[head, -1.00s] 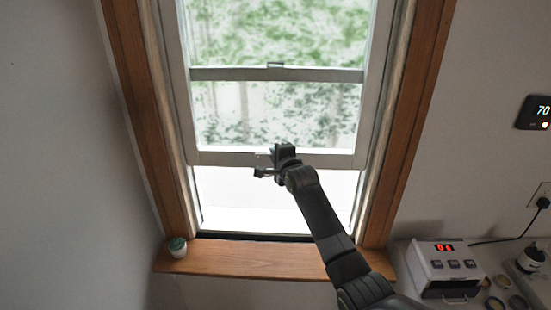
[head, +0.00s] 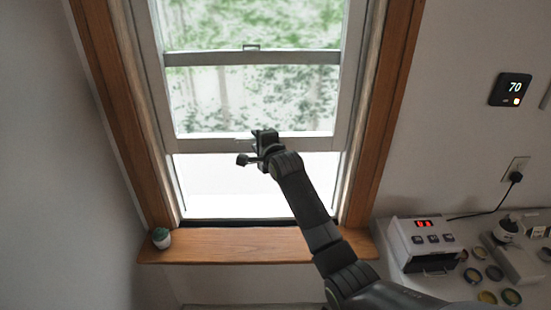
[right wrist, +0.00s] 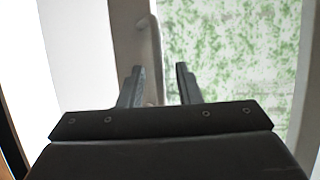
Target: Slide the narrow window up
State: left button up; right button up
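The narrow window has a pale sash (head: 193,147) with its bottom rail raised well above the sill, leaving a bright gap below. My right gripper (head: 254,146) is at this bottom rail, near its middle. In the right wrist view, its two fingers (right wrist: 162,76) stand apart. A slim grey handle (right wrist: 151,48) on the sash frame runs down between them, close to the left finger; I cannot tell whether they touch. In the head view the gripper hides most of the handle. My left gripper is not in view.
A wooden frame (head: 398,75) and wooden sill (head: 240,246) surround the window. A small green-topped pot (head: 161,238) stands at the sill's left end. At the lower right are a white device with a red display (head: 424,240) and several small round items. A thermostat (head: 511,89) hangs on the right wall.

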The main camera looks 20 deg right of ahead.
jog(key=b+v, duration=0.3)
jog(key=v, duration=1.2)
jog(key=shift+s, duration=0.15)
jog(key=shift+f, duration=0.1)
